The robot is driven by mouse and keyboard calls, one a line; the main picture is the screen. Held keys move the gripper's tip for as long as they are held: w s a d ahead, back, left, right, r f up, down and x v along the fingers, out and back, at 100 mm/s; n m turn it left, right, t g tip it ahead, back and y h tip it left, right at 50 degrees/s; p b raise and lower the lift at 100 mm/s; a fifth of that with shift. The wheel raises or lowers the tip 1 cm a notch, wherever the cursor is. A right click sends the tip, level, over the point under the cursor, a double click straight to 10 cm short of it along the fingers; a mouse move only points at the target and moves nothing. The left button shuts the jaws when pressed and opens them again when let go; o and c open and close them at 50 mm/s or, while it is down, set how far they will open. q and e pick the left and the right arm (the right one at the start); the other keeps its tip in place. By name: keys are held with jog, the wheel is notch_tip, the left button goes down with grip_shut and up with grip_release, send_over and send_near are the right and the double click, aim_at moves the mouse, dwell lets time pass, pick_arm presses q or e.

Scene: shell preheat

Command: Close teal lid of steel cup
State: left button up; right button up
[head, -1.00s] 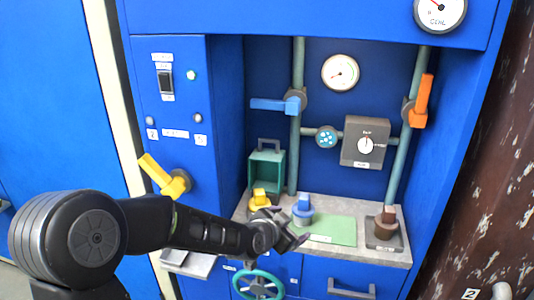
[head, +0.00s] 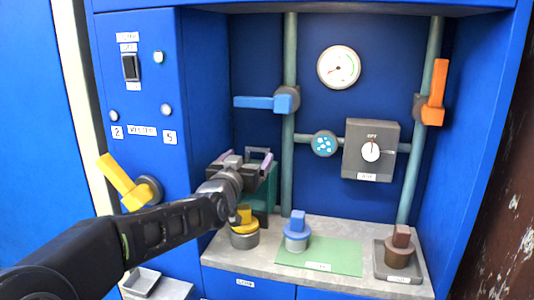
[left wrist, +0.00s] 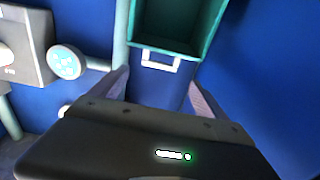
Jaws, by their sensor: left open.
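A teal open-fronted box-like piece (head: 262,200) stands against the back wall at the left of the counter. A pale handle (left wrist: 160,60) shows at its edge in the left wrist view, with the teal hollow (left wrist: 180,22) above it. My left gripper (head: 240,160) is in front of the teal piece and hides much of it. In the left wrist view my left gripper (left wrist: 158,82) is open, with its fingers apart on either side of the handle's line; contact cannot be told. I cannot make out a steel cup with a separate teal lid. My right gripper is out of view.
A blue valve lever (head: 262,103) is above my left gripper. A yellow lever (head: 125,182) is near my left arm.

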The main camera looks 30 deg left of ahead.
aim_at(257, 149)
pick_arm(q)
jog(key=x, duration=0.7)
jog(key=shift+w+a, duration=0.1)
jog(key=shift+w, duration=0.3)
jog(key=shift+c, duration=0.4)
grip_shut()
dwell(0.4)
